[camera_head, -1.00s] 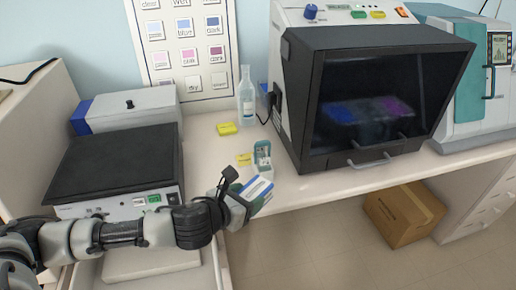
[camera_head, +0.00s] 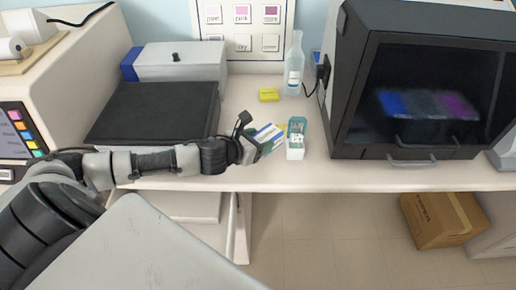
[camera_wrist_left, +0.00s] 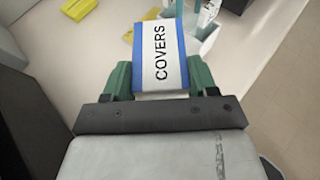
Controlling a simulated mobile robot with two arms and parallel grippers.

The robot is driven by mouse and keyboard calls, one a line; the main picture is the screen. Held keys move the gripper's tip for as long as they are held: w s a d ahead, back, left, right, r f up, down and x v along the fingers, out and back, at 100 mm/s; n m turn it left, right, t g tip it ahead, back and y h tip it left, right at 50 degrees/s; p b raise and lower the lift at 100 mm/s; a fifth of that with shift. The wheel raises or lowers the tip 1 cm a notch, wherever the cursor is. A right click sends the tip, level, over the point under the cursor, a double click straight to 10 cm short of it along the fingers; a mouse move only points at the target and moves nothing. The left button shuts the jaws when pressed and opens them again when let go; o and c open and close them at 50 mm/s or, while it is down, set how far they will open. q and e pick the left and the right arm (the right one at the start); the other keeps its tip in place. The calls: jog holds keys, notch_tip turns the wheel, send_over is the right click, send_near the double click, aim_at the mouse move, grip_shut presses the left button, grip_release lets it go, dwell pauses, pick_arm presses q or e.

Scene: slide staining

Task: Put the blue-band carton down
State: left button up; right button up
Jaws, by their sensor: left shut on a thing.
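The blue-band carton (camera_wrist_left: 161,55) is white with blue edges and reads "COVERS" in the left wrist view. It also shows in the head view (camera_head: 267,135), held over the bench's front part. My left gripper (camera_head: 262,141) is shut on it, with its green fingers on both sides of the carton in the left wrist view (camera_wrist_left: 160,83). Whether the carton touches the bench cannot be told. My right gripper is not in view.
A yellow box (camera_head: 269,95) and a clear bottle (camera_head: 294,66) are behind. A dark-windowed cabinet (camera_head: 425,95) stands right; a black-topped device (camera_head: 155,110) stands left. Some bench (camera_head: 245,90) between is clear.

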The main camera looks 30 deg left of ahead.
pick_arm(q)
jog(key=shift+a+f, duration=0.15)
jog(key=shift+f, duration=0.1)
notch_tip(320, 180, down, 3)
jog(key=shift+f, duration=0.3)
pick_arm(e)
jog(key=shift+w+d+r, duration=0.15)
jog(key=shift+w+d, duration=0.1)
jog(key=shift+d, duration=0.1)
pick_arm(q)
jog(key=shift+f, duration=0.2)
jog(key=o, duration=0.9)
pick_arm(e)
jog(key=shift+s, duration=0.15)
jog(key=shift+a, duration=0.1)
